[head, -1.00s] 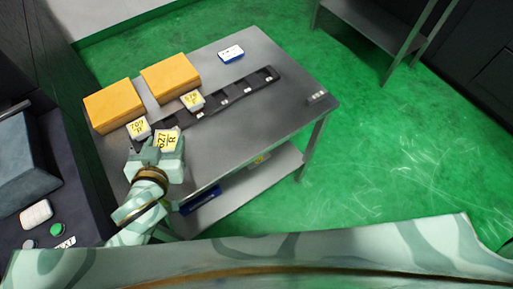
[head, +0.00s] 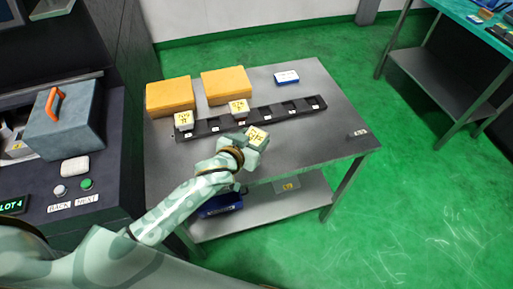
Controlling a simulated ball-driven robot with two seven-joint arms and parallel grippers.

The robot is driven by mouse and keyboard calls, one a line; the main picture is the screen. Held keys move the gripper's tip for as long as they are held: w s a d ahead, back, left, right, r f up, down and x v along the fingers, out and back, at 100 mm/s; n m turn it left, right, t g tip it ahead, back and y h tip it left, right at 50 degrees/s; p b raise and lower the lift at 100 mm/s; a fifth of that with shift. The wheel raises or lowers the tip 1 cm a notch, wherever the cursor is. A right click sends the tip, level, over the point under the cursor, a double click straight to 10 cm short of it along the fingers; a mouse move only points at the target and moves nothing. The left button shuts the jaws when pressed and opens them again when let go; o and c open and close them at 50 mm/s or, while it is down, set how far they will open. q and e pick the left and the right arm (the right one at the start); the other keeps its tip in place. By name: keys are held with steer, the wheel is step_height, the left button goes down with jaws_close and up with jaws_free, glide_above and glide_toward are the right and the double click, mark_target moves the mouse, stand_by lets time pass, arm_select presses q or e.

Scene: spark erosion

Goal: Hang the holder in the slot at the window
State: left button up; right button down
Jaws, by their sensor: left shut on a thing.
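My left gripper (head: 246,146) is shut on a holder (head: 257,137) with a yellow label, whose writing is too small to read surely. It holds the holder above the near side of the metal table, in front of the black slotted rack (head: 268,114). Two other holders with yellow labels sit in the rack, one at its left end (head: 184,119) and one further right (head: 239,107). Several slots to the right of them look empty. I cannot tell a window in this view. My right gripper is not in view.
Two orange blocks (head: 170,96) (head: 227,84) stand behind the rack, and a blue-and-white box (head: 287,78) lies at the back. At left is a console with BACK and NEXT buttons (head: 87,184) and a grey box with an orange handle (head: 62,122).

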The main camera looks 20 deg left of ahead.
arm_select(q)
steer(key=shift+w+f+b, duration=0.4)
steer(key=shift+w+f, duration=0.55)
steer(key=shift+f, duration=0.1)
steer(key=f, duration=0.1)
steer(key=f+b, duration=0.2)
steer(key=shift+w+f, duration=0.25)
steer(key=shift+f, duration=0.15)
steer(key=shift+r, duration=0.1)
steer(key=o, duration=1)
steer(key=shift+c, duration=0.2)
steer(key=shift+o, duration=1.2)
